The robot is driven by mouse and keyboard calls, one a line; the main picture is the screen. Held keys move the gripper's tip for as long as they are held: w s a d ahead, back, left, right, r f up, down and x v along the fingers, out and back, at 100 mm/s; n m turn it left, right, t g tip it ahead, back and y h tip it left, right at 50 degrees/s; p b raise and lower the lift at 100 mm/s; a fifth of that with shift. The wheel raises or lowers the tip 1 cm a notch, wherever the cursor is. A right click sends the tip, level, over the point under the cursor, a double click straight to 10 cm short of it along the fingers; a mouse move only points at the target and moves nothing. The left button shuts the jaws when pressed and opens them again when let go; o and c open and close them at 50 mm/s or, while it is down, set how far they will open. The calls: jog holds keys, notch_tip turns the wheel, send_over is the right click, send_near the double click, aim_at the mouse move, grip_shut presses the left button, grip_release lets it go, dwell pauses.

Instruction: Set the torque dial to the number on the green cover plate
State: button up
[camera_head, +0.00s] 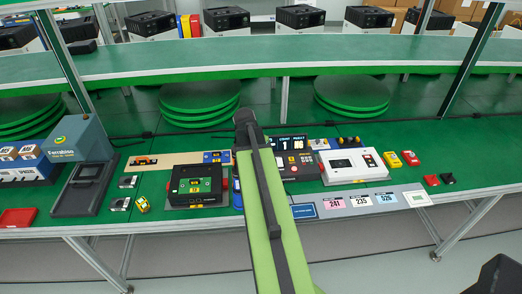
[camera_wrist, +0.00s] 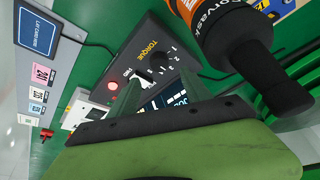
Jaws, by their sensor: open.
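In the wrist view the black torque box (camera_wrist: 160,35) carries the yellow word TORQUE and a row of small white numerals. The dial (camera_wrist: 143,80), with a pale pointer, is partly hidden between the fingers; I cannot tell its setting. My gripper (camera_wrist: 157,88) is open, its green fingers close to the dial; contact is unclear. In the head view the torque box (camera_head: 303,168) is partly behind my arm. A black unit left of my arm has a green plate (camera_head: 193,185) on top with a small yellow mark, too small to read.
An orange and black tool (camera_wrist: 235,35) hangs close beside my gripper. A white device (camera_head: 347,165) and a strip of number cards (camera_head: 360,202) lie to the right. A grey stand (camera_head: 85,165) is at left.

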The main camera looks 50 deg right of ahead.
jog(key=w+p+v, duration=0.1)
jog(key=p+v, duration=0.6)
jog(key=v, duration=0.2)
jog(key=shift+s+r, duration=0.3)
jog(key=shift+s, duration=0.2)
jog(key=shift+f, duration=0.1)
